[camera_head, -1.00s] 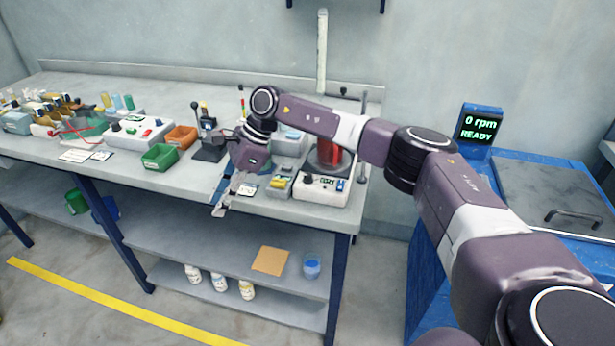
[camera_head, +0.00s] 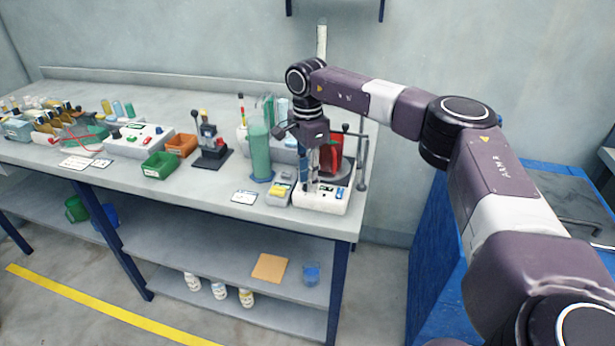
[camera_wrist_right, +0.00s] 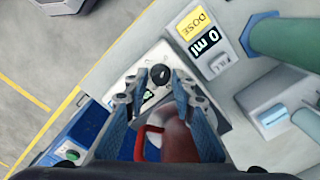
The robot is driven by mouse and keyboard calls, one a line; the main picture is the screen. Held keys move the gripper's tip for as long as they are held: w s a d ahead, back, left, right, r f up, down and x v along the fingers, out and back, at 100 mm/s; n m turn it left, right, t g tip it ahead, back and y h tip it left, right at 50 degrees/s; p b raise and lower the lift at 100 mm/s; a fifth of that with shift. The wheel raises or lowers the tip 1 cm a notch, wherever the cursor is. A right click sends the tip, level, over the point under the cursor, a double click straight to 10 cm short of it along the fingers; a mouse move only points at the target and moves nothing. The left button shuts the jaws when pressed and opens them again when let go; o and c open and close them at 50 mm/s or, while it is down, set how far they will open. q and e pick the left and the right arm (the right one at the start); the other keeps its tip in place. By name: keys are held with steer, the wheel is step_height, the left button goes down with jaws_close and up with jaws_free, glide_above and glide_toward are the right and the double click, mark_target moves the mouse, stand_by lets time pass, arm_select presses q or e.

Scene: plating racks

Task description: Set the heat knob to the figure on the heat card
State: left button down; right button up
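The white hotplate (camera_head: 332,203) stands at the right end of the bench, with a red vessel (camera_head: 327,160) on it. In the right wrist view a black round knob (camera_wrist_right: 160,75) sits on the hotplate's white front panel, beside a small dark display (camera_wrist_right: 148,97). My right gripper (camera_head: 312,192) points down over the hotplate's front. In the wrist view its fingers (camera_wrist_right: 151,88) are apart and empty, with the knob showing between and just beyond the tips. In the head view the gripper hides the knob. A white card (camera_head: 244,197) lies left of the hotplate; its writing is too small to read.
A dosing unit reading 0 ml (camera_wrist_right: 203,40) stands close beside the hotplate. A green cylinder (camera_head: 260,152) and a thin metal stand (camera_head: 363,165) are near. Green (camera_head: 160,165) and orange (camera_head: 181,145) bins stand left.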

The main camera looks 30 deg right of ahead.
steer(key=shift+f, duration=0.25)
jaws_close()
